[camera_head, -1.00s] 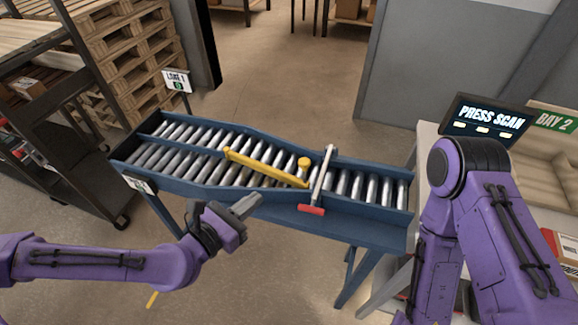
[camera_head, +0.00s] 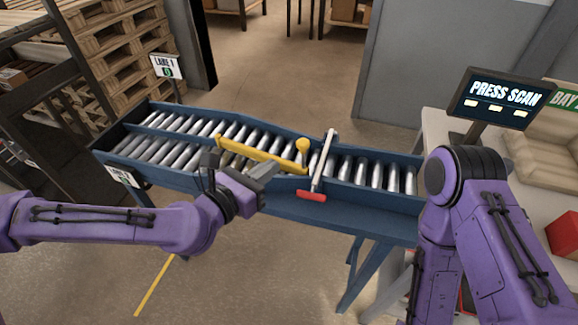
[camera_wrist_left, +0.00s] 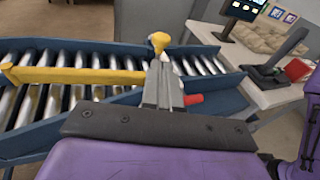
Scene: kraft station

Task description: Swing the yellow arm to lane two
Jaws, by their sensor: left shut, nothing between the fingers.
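The yellow arm (camera_head: 262,160) lies slantwise across the roller conveyor (camera_head: 345,192), its round yellow knob end (camera_head: 302,146) beside the grey bar with a red end (camera_head: 330,150). My left gripper (camera_head: 272,165) is shut and empty, at the near side of the yellow arm. In the left wrist view the yellow arm (camera_wrist_left: 75,76) runs left from the fingers, and the knob (camera_wrist_left: 159,40) stands just beyond the fingertips. I cannot tell whether they touch. The "LANE 1" sign (camera_head: 166,66) stands at the far left end. My right arm is at the right; its gripper is out of view.
A "PRESS SCAN" screen (camera_head: 498,98) and a table (camera_head: 437,130) with a red box (camera_head: 563,236) stand at the right. Wooden pallets (camera_head: 120,45) and a dark rack (camera_head: 30,110) are at the left. The floor behind the conveyor is clear.

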